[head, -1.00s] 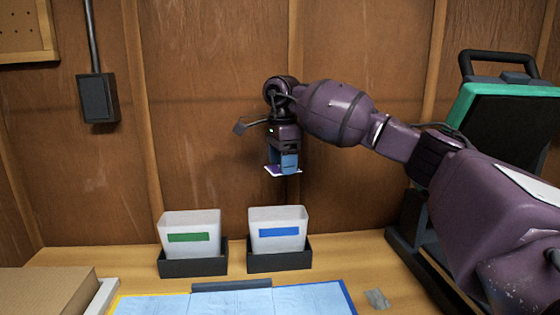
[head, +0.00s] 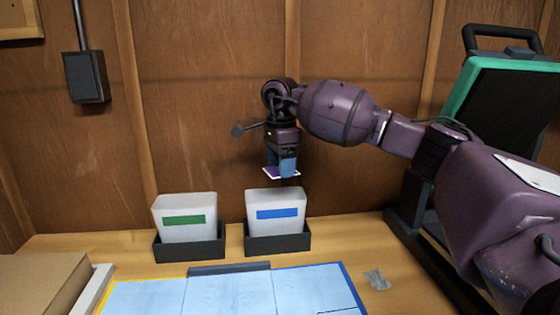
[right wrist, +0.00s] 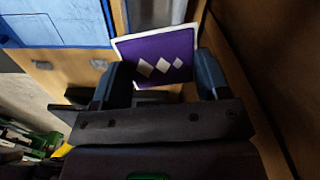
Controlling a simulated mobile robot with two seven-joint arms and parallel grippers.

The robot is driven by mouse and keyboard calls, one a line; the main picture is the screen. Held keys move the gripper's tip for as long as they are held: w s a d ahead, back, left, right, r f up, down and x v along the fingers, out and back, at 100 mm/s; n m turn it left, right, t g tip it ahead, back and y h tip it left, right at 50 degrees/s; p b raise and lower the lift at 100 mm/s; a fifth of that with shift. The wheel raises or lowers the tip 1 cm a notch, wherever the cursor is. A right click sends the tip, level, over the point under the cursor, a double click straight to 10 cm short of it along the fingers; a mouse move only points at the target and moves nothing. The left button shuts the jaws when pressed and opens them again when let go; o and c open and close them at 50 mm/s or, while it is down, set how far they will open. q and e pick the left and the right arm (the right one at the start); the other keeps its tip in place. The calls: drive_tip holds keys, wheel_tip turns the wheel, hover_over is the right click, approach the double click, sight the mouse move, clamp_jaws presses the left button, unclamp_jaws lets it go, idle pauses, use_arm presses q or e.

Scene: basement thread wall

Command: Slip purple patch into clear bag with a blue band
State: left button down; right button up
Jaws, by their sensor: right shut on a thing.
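The clear bag with a blue band (head: 278,225) stands upright in a dark holder (head: 277,244) at the back of the table, its top seemingly open. The purple patch (head: 270,173) has a white border, and white diamonds show on it in the right wrist view (right wrist: 178,48). My right gripper (head: 281,168) is shut on the patch and holds it a short way above the bag's rim, apart from it. In the right wrist view the two fingers (right wrist: 161,82) flank the patch. My left gripper is in neither view.
A clear bag with a green band (head: 185,232) stands in its own dark holder just left. A light blue mat (head: 230,293) lies in front, with a crumpled grey scrap (head: 376,280) beside it. A cardboard box (head: 40,280) is at left. A wooden wall (head: 200,120) rises behind.

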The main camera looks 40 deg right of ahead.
drive_tip(key=o, duration=1)
drive_tip(key=shift+o, duration=0.2)
wheel_tip(320, 180, up, 11)
drive_tip(key=p, duration=0.1)
drive_tip(key=shift+p, duration=0.35)
drive_tip(key=shift+f, duration=0.1)
